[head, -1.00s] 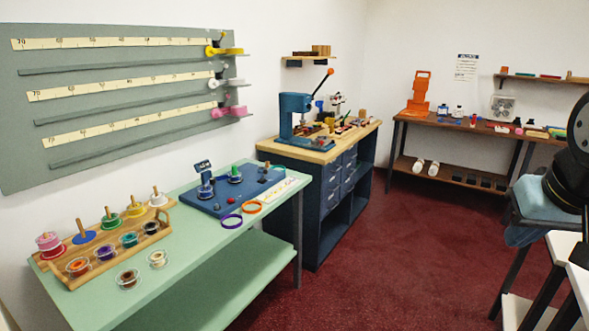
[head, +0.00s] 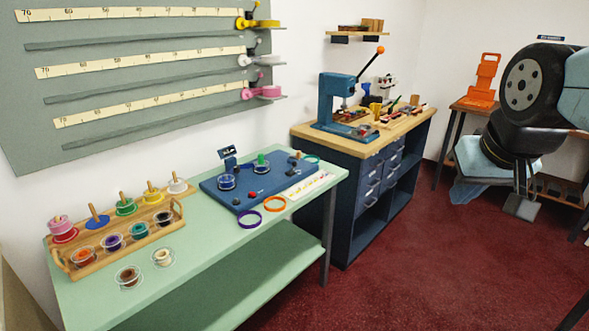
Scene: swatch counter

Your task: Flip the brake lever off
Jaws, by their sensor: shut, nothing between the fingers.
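A blue winding board (head: 215,197) lies on the green table. It carries a small dark display, a blue-and-clear spool (head: 227,182), a green-topped spool (head: 262,164), red knobs and a small orange-topped piece (head: 297,155) at its far right corner. No part is clearly readable as the brake lever at this size; I cannot tell which piece it is or its position. My gripper (head: 521,208) hangs at the right, shut and empty, over the floor and far from the board. Its fingers are small and partly dark in the view.
A wooden rack (head: 120,250) of coloured spools, loose spools and purple and orange rings are on the green table (head: 200,285). A wall board (head: 110,100) holds rulers and spools. A blue press (head: 335,105) stands on the wooden-topped cabinet. Red floor lies open in front.

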